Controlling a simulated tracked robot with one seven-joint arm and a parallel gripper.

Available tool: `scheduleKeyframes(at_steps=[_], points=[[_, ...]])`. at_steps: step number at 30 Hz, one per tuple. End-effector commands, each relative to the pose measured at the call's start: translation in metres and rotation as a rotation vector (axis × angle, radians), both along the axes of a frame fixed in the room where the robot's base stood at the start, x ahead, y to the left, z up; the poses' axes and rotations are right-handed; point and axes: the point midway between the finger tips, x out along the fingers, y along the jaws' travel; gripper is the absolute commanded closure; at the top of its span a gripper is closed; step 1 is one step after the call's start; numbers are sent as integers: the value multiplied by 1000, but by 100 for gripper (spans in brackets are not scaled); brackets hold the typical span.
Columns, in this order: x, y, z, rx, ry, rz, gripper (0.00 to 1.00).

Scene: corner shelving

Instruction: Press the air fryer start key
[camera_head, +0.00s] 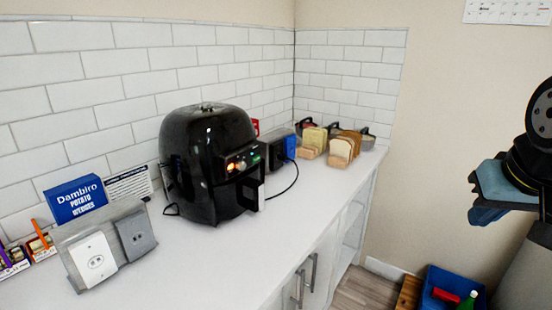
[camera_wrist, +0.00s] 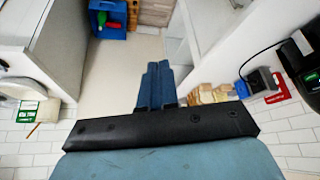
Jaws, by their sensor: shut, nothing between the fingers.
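The black air fryer (camera_head: 205,150) stands on the white counter in the head view, its front turned toward the right. Its control panel (camera_head: 243,163) has small lit spots, orange, whitish and green; which one is the start key I cannot tell. Part of a black appliance, probably the air fryer (camera_wrist: 303,55), shows at the right edge of the wrist view. My gripper (camera_wrist: 158,68) is shut and empty, its blue fingers together. In the head view my gripper (camera_head: 485,214) is at the far right, well apart from the air fryer and beyond the counter.
The counter (camera_head: 255,240) is bare in front of the air fryer. A Dambiro box (camera_head: 77,198) and a socket stand (camera_head: 110,245) are to its left. A toaster (camera_head: 279,148), a cable and bread (camera_head: 341,150) are to its right. A blue crate (camera_head: 440,285) stands on the floor.

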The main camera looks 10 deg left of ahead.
Motion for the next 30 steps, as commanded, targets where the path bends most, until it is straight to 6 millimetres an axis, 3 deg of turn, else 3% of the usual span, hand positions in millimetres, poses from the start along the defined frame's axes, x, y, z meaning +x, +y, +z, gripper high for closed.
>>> scheduleKeyframes(at_steps=[10,14,20,24,30], points=[[1,1,0,2,-2,1,100],[17,6,-1,24,-28,10,100],[81,36,-7,129,-151,25,100],[131,71,-13,226,-255,22,100],[189,126,-26,360,-395,2,100]])
